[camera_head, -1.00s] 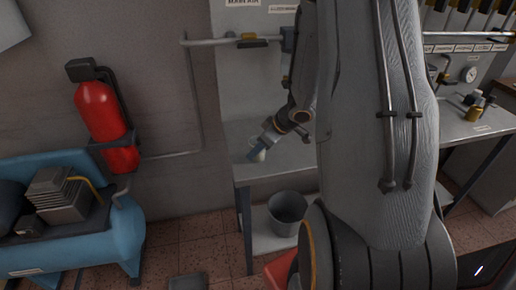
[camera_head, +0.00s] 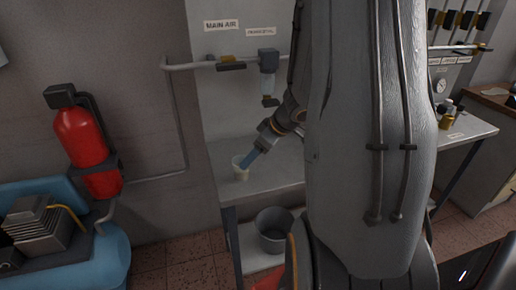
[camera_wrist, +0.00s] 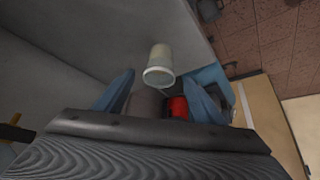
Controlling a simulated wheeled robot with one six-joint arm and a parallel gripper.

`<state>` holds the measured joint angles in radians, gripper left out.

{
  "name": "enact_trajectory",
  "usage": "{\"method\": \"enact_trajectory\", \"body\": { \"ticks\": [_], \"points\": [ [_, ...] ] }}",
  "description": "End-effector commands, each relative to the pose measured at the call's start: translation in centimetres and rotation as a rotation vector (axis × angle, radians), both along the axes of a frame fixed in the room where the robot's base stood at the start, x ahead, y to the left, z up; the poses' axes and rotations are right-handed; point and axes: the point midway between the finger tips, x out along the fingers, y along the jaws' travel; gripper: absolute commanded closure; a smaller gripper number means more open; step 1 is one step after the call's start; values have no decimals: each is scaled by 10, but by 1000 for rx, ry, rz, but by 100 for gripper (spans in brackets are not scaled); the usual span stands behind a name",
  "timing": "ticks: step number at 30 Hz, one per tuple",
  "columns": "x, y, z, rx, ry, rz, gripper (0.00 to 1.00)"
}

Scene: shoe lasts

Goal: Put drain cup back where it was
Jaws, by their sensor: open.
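The drain cup (camera_head: 240,168) is a small pale cup on the grey bench shelf (camera_head: 280,158), near its left end. It also shows in the wrist view (camera_wrist: 159,66), just ahead of and between the two blue fingers. My gripper (camera_head: 248,160) is low at the shelf, with its blue fingers right by the cup. In the wrist view my gripper (camera_wrist: 160,92) has its fingers spread wide, with clear space between each fingertip and the cup. Whether the cup rests fully flat is hard to tell in the wrist view.
A filter unit (camera_head: 267,75) hangs from the pipe on the back panel, above the shelf. A grey bucket (camera_head: 273,230) stands under the shelf. A red extinguisher (camera_head: 85,150) and a blue compressor (camera_head: 60,235) are at the left. The shelf around the cup is mostly clear.

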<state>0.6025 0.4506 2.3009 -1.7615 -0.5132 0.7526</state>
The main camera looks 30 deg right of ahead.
Motion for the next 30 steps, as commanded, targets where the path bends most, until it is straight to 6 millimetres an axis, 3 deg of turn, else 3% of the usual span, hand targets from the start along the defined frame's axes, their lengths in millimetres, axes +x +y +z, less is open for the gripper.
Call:
{"method": "enact_trajectory", "body": {
  "ticks": [3,9,20,26,30],
  "points": [
    [-9,-5,17,-1,-1,-2,37],
    [-14,-8,29,-4,-3,-5,37],
    [21,14,64,-168,-69,-223,37],
    [0,46,74,-222,11,-376,37],
    [-33,82,74,-212,121,-450,37]
  ]
}}
